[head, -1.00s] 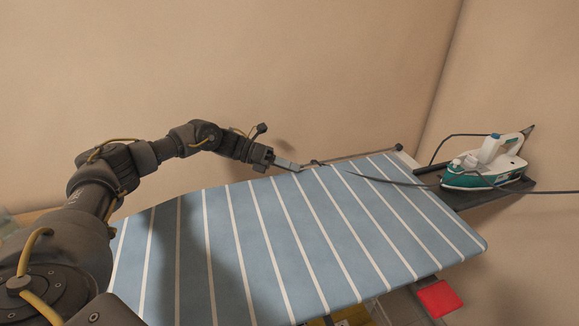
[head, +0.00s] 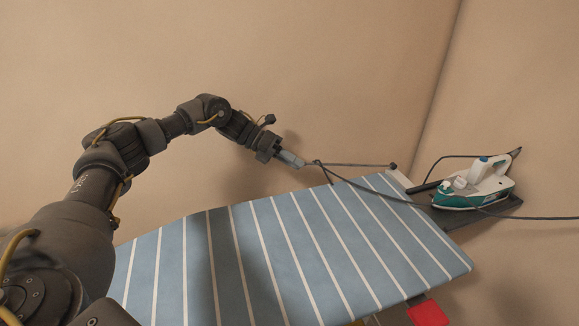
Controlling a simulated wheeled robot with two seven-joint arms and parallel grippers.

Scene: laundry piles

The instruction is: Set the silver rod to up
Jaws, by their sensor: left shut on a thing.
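The silver rod (head: 355,165) is thin and runs along the far edge of the striped ironing board (head: 300,240). Its right end meets a dark knob (head: 393,166) at the board's far right corner. Its left end is at my left gripper (head: 300,163), which is shut on it and hides the tip. The rod lies nearly level in the picture, with its left end apart from and above the board's edge. A dark cord (head: 365,188) hangs from near the rod's left end. My right gripper is out of view.
A white and teal iron (head: 470,188) stands on a dark rest (head: 470,215) at the board's right end. Its cord runs off to the right. A red item (head: 428,313) is below the board. The board top is clear, with walls behind and at right.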

